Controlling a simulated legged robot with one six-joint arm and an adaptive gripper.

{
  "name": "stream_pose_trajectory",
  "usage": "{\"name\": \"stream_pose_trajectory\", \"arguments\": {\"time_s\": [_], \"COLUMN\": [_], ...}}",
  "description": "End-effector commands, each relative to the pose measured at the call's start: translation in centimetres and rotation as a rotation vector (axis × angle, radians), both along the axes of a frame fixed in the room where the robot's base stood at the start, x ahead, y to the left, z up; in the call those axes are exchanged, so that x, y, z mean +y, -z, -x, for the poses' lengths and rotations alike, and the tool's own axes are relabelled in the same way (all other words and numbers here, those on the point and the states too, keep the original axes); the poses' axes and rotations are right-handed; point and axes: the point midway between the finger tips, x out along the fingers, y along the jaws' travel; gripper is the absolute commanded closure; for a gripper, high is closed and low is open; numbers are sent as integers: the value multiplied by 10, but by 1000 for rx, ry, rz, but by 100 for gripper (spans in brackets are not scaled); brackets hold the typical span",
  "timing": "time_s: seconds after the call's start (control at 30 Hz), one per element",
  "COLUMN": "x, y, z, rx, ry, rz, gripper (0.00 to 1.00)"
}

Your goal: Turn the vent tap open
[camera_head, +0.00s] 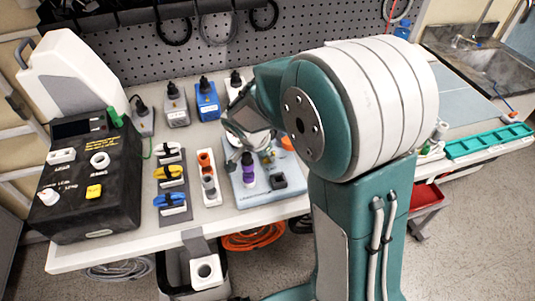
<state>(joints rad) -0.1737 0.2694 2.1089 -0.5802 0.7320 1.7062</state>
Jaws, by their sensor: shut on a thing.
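My gripper (240,150) is left of my large teal arm, low over a pale blue pump board (258,194) on the bench. It is shut on a small part at the board's back left, which I take to be the vent tap; the fingers and wrist hide most of it. A purple fitting (249,172) stands upright just below the fingertips. A black square block (279,182) sits at the board's front right. The tap's angle cannot be made out.
A black control box (85,190) stands at the left. Yellow, blue and white clamps (170,173) and a white strip with orange and grey fittings (208,180) lie between. Grey and blue plugged units (207,100) line the back. A teal tray (488,141) is at the right.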

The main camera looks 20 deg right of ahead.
Motion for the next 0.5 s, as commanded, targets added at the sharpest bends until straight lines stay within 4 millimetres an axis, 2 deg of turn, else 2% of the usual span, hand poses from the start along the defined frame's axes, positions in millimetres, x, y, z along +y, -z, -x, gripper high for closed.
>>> {"name": "stream_pose_trajectory", "arguments": {"time_s": [0.5], "x": [1], "y": [-1], "z": [-2], "rx": [-6], "ry": [-41], "rz": [-3], "gripper": [100]}}
